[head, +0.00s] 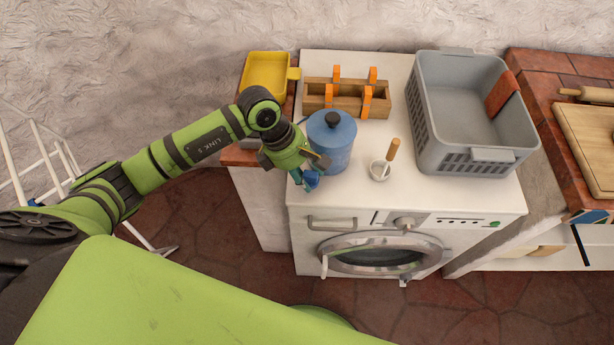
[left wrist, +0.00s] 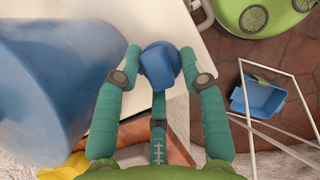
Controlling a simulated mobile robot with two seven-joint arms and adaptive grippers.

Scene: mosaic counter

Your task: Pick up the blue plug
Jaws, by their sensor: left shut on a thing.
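The blue plug (left wrist: 159,66) sits between the teal fingers of my left gripper (left wrist: 161,68) in the left wrist view, and the fingers are shut on it. In the head view the left gripper (head: 310,172) is at the front left of the white washing machine top, and the blue plug (head: 311,181) shows small at its fingertips. I cannot tell whether the plug touches the surface. My right gripper is not in view.
A blue canister (head: 338,143) with a dark knob stands right beside the gripper. A yellow tray (head: 265,73) lies at the back left.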

